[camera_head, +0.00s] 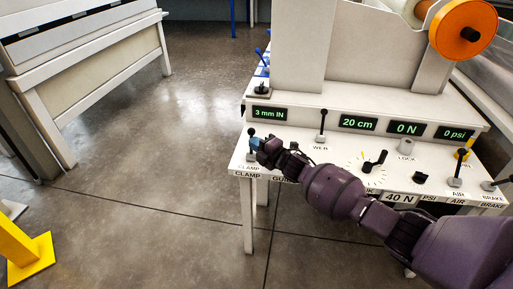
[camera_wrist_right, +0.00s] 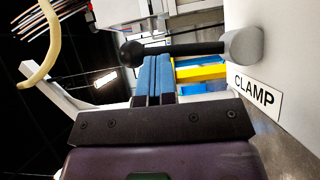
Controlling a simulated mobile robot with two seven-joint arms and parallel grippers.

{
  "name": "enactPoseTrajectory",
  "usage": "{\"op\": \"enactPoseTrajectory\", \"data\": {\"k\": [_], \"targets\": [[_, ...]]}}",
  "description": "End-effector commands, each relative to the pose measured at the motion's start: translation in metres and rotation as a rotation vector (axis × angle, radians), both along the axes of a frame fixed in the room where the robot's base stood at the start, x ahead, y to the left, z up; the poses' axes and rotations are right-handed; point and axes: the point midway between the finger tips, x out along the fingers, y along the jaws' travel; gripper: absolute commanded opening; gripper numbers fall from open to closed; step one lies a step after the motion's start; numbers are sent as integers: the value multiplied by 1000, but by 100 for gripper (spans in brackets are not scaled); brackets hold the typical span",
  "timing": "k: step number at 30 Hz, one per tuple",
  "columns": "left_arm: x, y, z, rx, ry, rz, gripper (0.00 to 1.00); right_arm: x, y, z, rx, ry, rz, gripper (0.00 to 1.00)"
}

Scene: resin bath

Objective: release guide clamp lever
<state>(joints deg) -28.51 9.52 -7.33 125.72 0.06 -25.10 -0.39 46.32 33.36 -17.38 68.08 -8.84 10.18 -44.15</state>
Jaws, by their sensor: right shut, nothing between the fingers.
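The clamp lever (camera_head: 251,132) has a black knob and stands on the left end of the white control panel, above the CLAMP label. My right gripper (camera_head: 257,145) is at this lever, its blue fingertips hiding the lever's lower part. In the right wrist view, the lever's dark shaft and black ball knob (camera_wrist_right: 132,53) cross just past the fingertips, with its grey base (camera_wrist_right: 241,46) at the right. There the blue fingers of my right gripper (camera_wrist_right: 153,75) are shut together with nothing between them, close against the shaft; touching cannot be told. My left gripper is not in view.
The white panel (camera_head: 225,165) carries a WEB lever (camera_head: 322,125), a black dial knob (camera_head: 375,161), an AIR lever (camera_head: 456,168) and a BRAKE lever (camera_head: 494,186). Green displays (camera_head: 358,122) line the step behind. An orange roll (camera_head: 463,29) is above.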

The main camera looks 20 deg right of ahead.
Motion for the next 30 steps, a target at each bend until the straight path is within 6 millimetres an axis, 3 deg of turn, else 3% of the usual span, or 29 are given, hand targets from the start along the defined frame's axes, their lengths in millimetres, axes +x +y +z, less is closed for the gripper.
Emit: {"op": "enactPoseTrajectory", "data": {"k": [12, 30], "targets": [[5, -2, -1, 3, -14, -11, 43, 19, -11, -2, -1, 1, 2, 0], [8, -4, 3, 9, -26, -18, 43, 26, -18, 1, -2, -3, -3, 0]]}}
